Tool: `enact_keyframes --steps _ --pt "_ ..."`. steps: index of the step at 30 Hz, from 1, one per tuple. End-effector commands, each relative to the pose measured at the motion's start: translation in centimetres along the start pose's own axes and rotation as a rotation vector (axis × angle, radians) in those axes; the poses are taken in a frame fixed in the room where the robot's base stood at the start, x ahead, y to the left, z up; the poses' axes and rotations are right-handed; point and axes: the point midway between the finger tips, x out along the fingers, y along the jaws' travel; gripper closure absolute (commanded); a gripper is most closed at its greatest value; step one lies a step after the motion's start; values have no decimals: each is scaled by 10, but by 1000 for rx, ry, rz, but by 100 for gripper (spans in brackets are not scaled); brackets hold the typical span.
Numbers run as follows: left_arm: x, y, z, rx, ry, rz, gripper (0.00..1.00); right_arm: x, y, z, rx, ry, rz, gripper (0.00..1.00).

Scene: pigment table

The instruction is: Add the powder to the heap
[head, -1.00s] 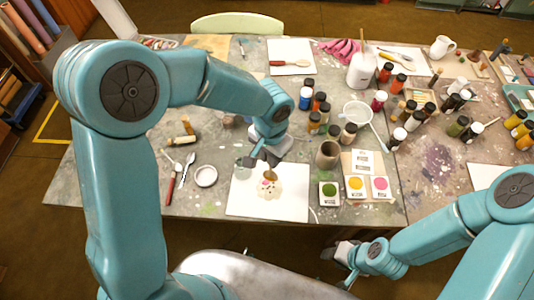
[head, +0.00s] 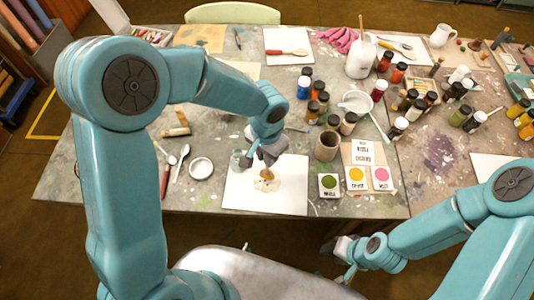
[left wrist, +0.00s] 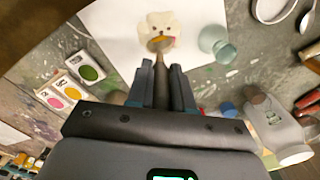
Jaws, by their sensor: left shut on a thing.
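The pale cream heap (head: 266,186) lies on a white sheet (head: 295,195) at the front of the table. It also shows in the left wrist view (left wrist: 151,24), with small darker spots on it. My left gripper (head: 268,160) is over the sheet, just behind the heap. In the left wrist view my left gripper (left wrist: 161,68) is shut on the handle of a small spoon (left wrist: 160,45). The spoon's bowl has orange-yellow in it and is over the heap's near edge; I cannot tell whether it touches. My right gripper (head: 345,262) hangs off the table's front edge, its opening unclear.
A clear glass jar (head: 238,160) stands close left of my left gripper. A brown cup (head: 326,146) and colour cards (head: 356,178) are to the right. A white dish (head: 201,168) and a spoon lie left. Several paint bottles crowd behind.

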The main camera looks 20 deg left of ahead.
Motion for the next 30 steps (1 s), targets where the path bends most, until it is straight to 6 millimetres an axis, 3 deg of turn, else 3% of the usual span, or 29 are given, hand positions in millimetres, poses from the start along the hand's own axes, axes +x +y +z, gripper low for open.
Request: enact_keyframes --steps 30 --pt "10 0 0 0 0 0 96 10 4 0 0 0 0 57"
